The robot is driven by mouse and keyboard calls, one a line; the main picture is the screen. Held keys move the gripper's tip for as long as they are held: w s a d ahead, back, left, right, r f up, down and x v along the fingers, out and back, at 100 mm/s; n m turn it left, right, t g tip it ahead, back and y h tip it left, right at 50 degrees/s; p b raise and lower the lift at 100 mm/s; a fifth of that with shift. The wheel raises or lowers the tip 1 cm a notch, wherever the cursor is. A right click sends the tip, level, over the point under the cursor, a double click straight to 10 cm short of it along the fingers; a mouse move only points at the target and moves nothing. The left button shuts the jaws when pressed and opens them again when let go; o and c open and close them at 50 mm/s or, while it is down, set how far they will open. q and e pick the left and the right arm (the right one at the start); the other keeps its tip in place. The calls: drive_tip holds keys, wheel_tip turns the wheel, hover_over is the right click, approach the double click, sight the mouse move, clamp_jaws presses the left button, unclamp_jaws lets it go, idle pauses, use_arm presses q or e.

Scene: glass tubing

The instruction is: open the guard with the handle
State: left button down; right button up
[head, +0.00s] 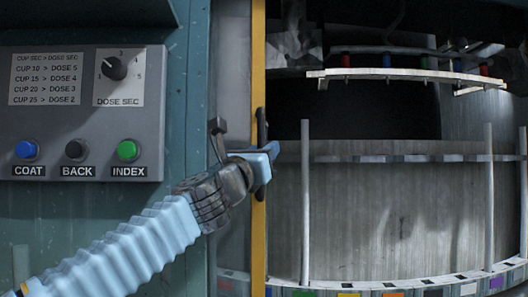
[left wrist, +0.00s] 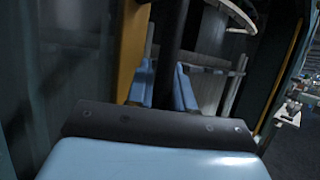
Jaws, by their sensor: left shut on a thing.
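The guard's yellow edge strip (head: 258,60) stands upright in the middle of the head view. It also shows in the left wrist view (left wrist: 131,48). A dark upright handle (head: 261,124) is beside this strip. My left gripper (head: 266,160) is at the lower part of the handle, shut on it. In the left wrist view its two light blue fingers (left wrist: 165,90) stand on either side of the dark handle (left wrist: 170,50). The fingers partly hide the handle. I cannot tell how far the guard is open. My right gripper is not in view.
A grey control box (head: 85,112) with a dial and blue, black and green buttons is at left. Right of the yellow strip is the machine inside, with a pale rail (head: 400,74), upright rods (head: 305,200) and a rim with coloured marks (head: 420,283).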

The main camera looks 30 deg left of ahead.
use_arm(q)
drive_tip(key=c, duration=1.1)
unclamp_jaws()
drive_tip(key=b+v, duration=0.2)
drive_tip(key=v, duration=1.1)
drive_tip(key=shift+s+f+b, duration=0.25)
drive_tip(key=shift+s+b, duration=0.05)
